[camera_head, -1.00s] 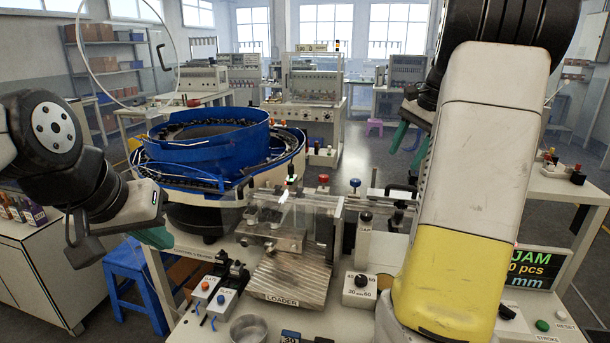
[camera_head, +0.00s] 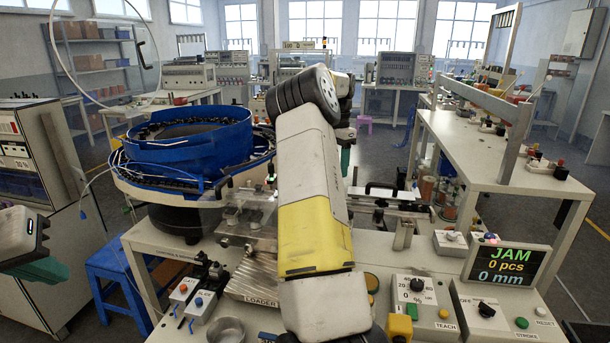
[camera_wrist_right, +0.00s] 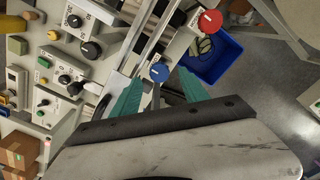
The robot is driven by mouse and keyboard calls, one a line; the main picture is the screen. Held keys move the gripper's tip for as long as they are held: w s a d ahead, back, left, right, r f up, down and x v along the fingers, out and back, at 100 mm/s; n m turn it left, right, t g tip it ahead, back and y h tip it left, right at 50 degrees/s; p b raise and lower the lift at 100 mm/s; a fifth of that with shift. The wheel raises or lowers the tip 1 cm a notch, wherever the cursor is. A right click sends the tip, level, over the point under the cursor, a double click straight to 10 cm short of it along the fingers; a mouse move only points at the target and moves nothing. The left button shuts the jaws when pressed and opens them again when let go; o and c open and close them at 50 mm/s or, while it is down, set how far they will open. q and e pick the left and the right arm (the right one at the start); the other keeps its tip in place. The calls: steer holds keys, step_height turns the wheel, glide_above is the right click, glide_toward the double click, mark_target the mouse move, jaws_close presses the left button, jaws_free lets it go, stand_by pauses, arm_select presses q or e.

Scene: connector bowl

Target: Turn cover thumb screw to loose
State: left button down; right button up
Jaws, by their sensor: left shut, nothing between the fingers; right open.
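My right gripper (camera_wrist_right: 159,84) shows in the right wrist view, its teal fingers apart, with a blue knob (camera_wrist_right: 159,71) between or just beyond the tips; contact cannot be judged. A red knob (camera_wrist_right: 209,21) stands up and to the right of it. Each knob has a white line on top. I cannot tell which, if either, is the cover thumb screw. In the head view my right arm hides both knobs, and a teal finger (camera_head: 345,160) shows behind it. My left gripper (camera_head: 42,271) is at the left edge, shut and empty, away from the bench.
The blue feeder bowl (camera_head: 190,150) stands left of my right arm, with the loader (camera_head: 255,277) in front of it. A display (camera_head: 504,266) reading JAM and panels with dials stand to the right. A blue bin (camera_wrist_right: 218,60) lies beside the knobs in the wrist view.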

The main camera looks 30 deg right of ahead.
steer(key=shift+f, duration=1.75)
steer(key=shift+c, duration=0.2)
jaws_close()
